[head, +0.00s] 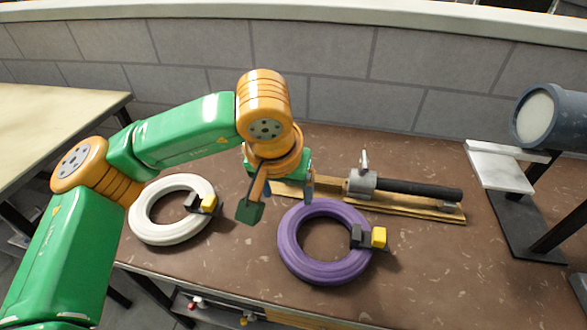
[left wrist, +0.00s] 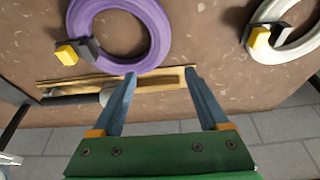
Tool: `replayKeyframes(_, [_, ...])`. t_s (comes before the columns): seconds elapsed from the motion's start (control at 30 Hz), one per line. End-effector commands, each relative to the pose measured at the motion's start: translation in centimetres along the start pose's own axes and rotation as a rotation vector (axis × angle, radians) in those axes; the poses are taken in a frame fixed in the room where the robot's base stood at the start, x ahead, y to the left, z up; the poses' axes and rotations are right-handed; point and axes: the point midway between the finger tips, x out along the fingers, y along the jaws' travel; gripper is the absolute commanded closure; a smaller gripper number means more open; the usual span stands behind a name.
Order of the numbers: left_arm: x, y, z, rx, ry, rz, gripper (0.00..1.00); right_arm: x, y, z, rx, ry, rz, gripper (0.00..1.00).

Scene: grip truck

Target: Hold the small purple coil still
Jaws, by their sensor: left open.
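The purple coil (head: 292,250) lies flat on the brown table, with a black block and a yellow block on its right side. In the left wrist view the purple coil (left wrist: 153,42) is at the upper left, cut off by the top edge. My left gripper (head: 285,190) is above the table near the coil's far left side. My right gripper is not in view.
A white coil (head: 147,229) with similar blocks lies left of the purple one. Behind them a wooden board (head: 440,212) carries a metal clamp with a black rod (head: 420,189). A grey cylinder on a stand (head: 553,118) is at right. A wall closes the back.

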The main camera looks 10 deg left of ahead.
Motion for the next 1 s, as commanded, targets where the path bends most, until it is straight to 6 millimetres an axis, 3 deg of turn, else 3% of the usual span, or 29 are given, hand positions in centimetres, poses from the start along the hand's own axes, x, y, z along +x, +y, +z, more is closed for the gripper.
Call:
replayKeyframes(0.27, [4.4, 0.1, 0.3, 0.000, -0.004, 0.002, 0.22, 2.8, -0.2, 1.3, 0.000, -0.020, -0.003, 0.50])
replayKeyframes(0.6, [9.9, 0.1, 0.3, 0.000, -0.003, 0.003, 0.22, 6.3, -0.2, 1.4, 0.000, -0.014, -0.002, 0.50])
replayKeyframes(0.8, [11.7, 0.1, 0.2, 0.000, -0.003, 0.003, 0.22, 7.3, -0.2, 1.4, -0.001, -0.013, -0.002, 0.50])
replayKeyframes(1.0, [11.9, 0.2, 0.1, 0.001, -0.002, 0.004, 0.22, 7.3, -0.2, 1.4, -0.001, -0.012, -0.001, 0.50])
